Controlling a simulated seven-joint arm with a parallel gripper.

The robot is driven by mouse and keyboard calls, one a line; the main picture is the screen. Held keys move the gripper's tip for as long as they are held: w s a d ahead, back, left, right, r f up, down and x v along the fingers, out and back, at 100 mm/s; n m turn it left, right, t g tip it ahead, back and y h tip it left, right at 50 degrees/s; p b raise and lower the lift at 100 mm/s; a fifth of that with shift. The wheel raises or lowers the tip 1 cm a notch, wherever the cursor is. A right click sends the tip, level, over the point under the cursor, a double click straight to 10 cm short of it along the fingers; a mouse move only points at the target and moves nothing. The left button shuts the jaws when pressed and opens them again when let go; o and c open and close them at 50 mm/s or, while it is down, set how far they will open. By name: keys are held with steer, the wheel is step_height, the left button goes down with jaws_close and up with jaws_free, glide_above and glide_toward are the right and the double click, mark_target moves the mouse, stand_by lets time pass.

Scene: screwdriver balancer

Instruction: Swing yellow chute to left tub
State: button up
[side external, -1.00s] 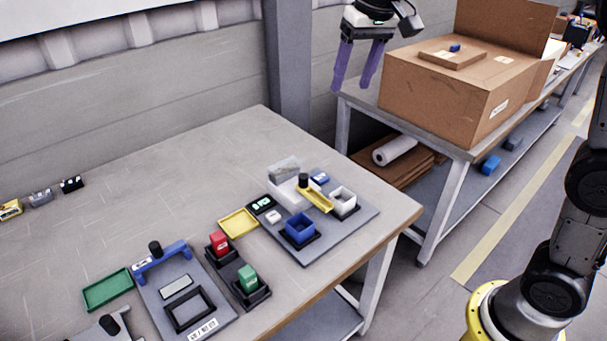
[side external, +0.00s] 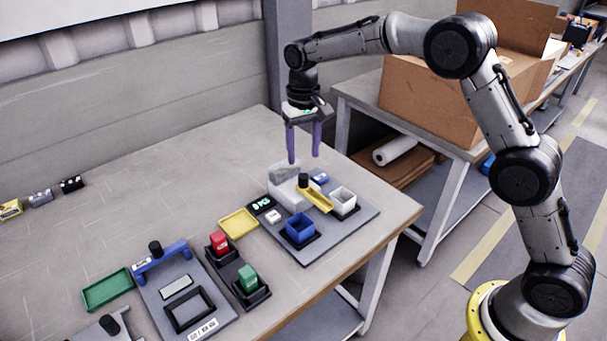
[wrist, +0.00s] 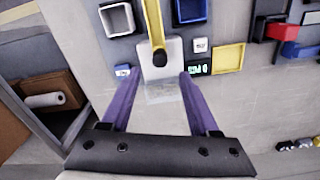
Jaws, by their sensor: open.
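The yellow chute (side external: 316,199) sits on the grey board with a black knob (side external: 303,180) at its rear end. The chute also shows in the wrist view (wrist: 152,20), running from the knob toward the gap between the two tubs. In the side view, the white tub (side external: 343,202) is right of the chute's front end and the blue tub (side external: 300,229) is left of it. In the wrist view the white tub (wrist: 116,19) is on the left and the blue tub (wrist: 190,11) on the right. My gripper (side external: 304,158) is open and empty, above the knob and apart from it.
A white housing with a clear bin (side external: 284,169) stands behind the knob. A small display (side external: 262,204), a white button (side external: 273,216) and a yellow tray (side external: 239,222) lie to the left. Red (side external: 218,243) and green (side external: 247,279) blocks stand further left.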

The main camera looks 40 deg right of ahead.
mark_target(303, 176)
step_height(303, 176, down, 7)
steer(key=shift+f, duration=0.2)
stand_by(0.3)
jaws_close()
stand_by(1.3)
